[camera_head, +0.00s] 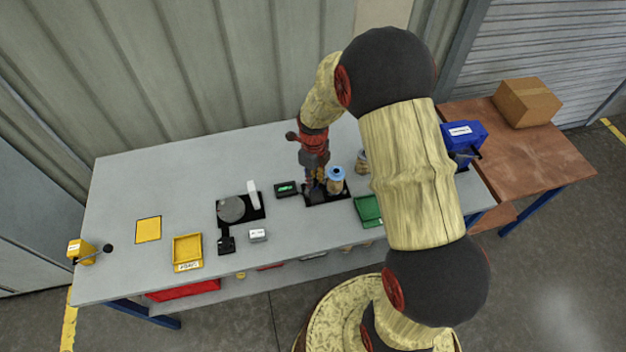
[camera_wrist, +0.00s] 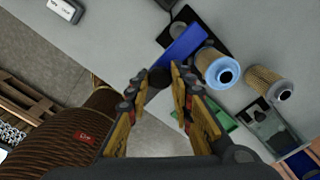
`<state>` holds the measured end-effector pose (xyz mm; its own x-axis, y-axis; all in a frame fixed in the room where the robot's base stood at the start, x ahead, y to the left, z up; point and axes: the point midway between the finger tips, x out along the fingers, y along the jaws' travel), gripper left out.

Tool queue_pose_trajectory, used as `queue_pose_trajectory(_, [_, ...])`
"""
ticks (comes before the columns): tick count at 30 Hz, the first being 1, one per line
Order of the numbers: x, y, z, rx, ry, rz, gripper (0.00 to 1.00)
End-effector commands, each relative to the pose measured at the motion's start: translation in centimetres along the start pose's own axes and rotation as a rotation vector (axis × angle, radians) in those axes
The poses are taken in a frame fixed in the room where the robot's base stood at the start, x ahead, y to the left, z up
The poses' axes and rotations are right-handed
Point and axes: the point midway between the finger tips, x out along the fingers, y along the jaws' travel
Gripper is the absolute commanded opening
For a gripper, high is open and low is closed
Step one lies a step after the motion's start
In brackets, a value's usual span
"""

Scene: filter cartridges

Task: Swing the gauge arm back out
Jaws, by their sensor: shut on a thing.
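The gauge arm (camera_wrist: 186,44) is a blue bar in the wrist view, slanting from a dark base plate (camera_wrist: 172,26) down to a dark knob (camera_wrist: 157,79). My gripper (camera_wrist: 160,82) has its fingertips on either side of that knob and is shut on it. A pleated filter cartridge with a blue cap (camera_wrist: 217,68) stands just right of the bar. In the head view my gripper (camera_head: 313,187) is low over the black gauge plate (camera_head: 325,199), left of the blue-capped cartridge (camera_head: 336,179); it hides most of the gauge arm there.
A green tray (camera_head: 367,211) lies right of the gauge, partly behind my arm. A small display (camera_head: 286,189), a dark fixture with a round disc (camera_head: 231,209) and a yellow tray (camera_head: 187,250) are to the left. The bench's back left is clear.

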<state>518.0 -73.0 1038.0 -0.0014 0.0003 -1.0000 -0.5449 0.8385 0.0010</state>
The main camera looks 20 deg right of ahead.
Motion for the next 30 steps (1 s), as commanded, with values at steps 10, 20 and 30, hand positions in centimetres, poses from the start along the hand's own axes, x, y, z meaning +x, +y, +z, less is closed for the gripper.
queue_pose_trajectory(10, [-0.1,-0.1,0.2,0.001,-0.004,-0.002,0.32])
queue_pose_trajectory(20, [0.0,0.0,0.1,0.0,-0.002,-0.001,0.42])
queue_pose_trajectory(30, [-2.0,-0.1,0.1,0.0,-0.004,-0.003,0.42])
